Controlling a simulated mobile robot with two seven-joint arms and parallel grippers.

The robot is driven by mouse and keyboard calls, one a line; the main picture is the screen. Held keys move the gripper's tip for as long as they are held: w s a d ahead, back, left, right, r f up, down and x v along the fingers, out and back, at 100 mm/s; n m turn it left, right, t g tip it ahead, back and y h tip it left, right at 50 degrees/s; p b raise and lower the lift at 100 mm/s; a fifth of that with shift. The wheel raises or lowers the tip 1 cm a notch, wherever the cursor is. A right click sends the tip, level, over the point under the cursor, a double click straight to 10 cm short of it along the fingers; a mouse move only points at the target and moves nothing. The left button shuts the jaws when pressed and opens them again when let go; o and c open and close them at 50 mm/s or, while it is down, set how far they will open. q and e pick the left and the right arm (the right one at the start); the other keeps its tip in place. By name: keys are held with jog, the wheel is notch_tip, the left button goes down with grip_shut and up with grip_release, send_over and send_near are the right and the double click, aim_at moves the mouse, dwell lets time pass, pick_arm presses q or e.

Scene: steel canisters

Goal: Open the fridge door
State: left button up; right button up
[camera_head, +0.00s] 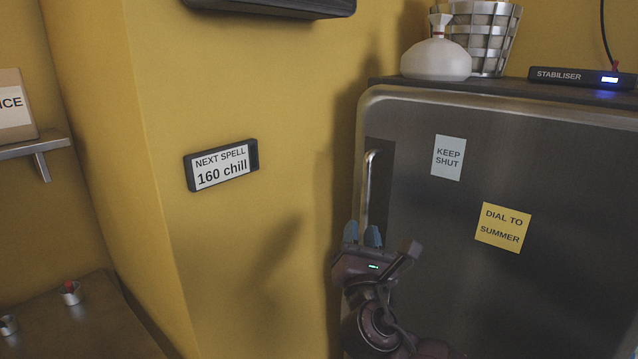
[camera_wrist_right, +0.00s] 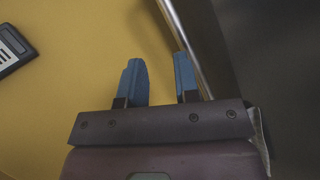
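The fridge (camera_head: 540,160) is dark grey with rounded corners and stands at the right in the head view. Its door is shut. A vertical metal handle (camera_head: 367,190) runs along the door's left edge; it also shows in the right wrist view (camera_wrist_right: 187,40), just right of the right finger. My right gripper (camera_head: 362,233) has two blue fingers and is in front of the handle's lower part. The fingers are apart with nothing between them. The handle does not appear to be between them. My left gripper is in neither view.
A white flask (camera_head: 437,60), a metal basket (camera_head: 485,35) and a stabiliser box (camera_head: 582,77) stand on the fridge. A sign (camera_head: 221,166) is on the yellow wall. A shelf (camera_head: 30,146) and a low surface (camera_head: 95,320) are at the left.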

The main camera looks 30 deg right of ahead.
aim_at(367, 192)
jog(key=w+d+r+n, duration=0.1)
jog(key=w+d, duration=0.1)
jog(key=w+d+r+n+h, duration=0.1)
jog(key=w+d+r, duration=0.1)
jog(key=w, duration=0.1)
jog(key=w+d+r+n+h, duration=0.1)
jog(key=w+d, duration=0.1)
jog(key=w, duration=0.1)
jog(key=shift+d+r+g, duration=0.2)
jog(key=shift+r+g, duration=0.1)
dwell(0.3)
jog(key=shift+s, duration=0.1)
grip_shut()
